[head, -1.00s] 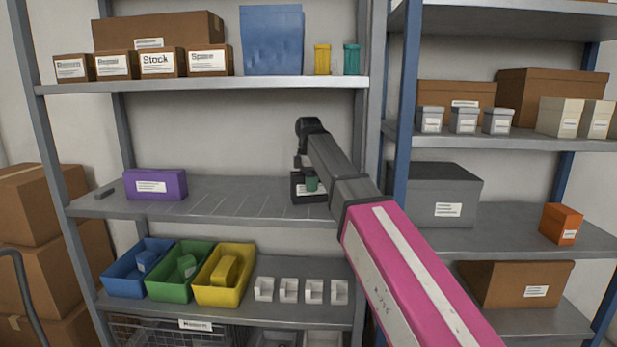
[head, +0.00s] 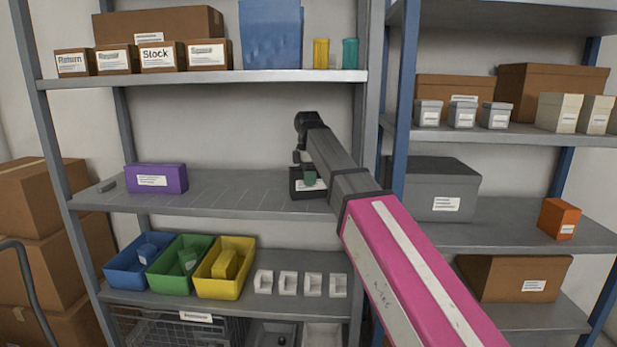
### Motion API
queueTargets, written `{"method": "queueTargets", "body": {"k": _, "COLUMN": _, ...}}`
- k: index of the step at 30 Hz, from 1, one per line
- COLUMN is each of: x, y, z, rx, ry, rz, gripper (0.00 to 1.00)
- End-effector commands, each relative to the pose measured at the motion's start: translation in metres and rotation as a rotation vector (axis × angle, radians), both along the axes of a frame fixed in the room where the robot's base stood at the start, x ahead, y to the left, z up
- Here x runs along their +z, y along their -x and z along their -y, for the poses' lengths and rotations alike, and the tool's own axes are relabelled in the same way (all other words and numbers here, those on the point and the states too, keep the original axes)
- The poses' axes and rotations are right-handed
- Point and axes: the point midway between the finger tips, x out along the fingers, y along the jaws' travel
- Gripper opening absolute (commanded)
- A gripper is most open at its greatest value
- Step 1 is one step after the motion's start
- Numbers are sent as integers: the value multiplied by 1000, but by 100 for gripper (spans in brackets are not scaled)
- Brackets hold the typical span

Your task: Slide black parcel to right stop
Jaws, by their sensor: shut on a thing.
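The black parcel (head: 296,190) sits on the middle shelf (head: 235,205) of the left rack, toward that shelf's right end. It has a white label on its front and is partly hidden by my gripper and arm. My gripper (head: 307,177) is at the parcel, reaching down from above, and is shut on it. The fingertips are small and partly hidden here. A right stop cannot be made out; my arm covers the shelf's right end.
The upper shelf (head: 220,77) lies above; a blue rack post (head: 402,110) stands to the right.

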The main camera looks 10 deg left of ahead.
Motion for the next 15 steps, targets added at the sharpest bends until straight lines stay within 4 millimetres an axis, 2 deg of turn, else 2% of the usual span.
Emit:
{"method": "queueTargets", "body": {"k": 3, "x": -1, "y": 2, "z": 3, "rx": -6, "ry": 9, "rz": -4, "gripper": 29}}
{"method": "queueTargets", "body": {"k": 4, "x": -1, "y": 2, "z": 3, "rx": -6, "ry": 9, "rz": -4, "gripper": 68}}
{"method": "queueTargets", "body": {"k": 6, "x": -1, "y": 2, "z": 3, "rx": -6, "ry": 9, "rz": -4, "gripper": 91}}
{"method": "queueTargets", "body": {"k": 15, "x": 0, "y": 1, "z": 2, "rx": -4, "ry": 5, "rz": -2, "gripper": 91}}
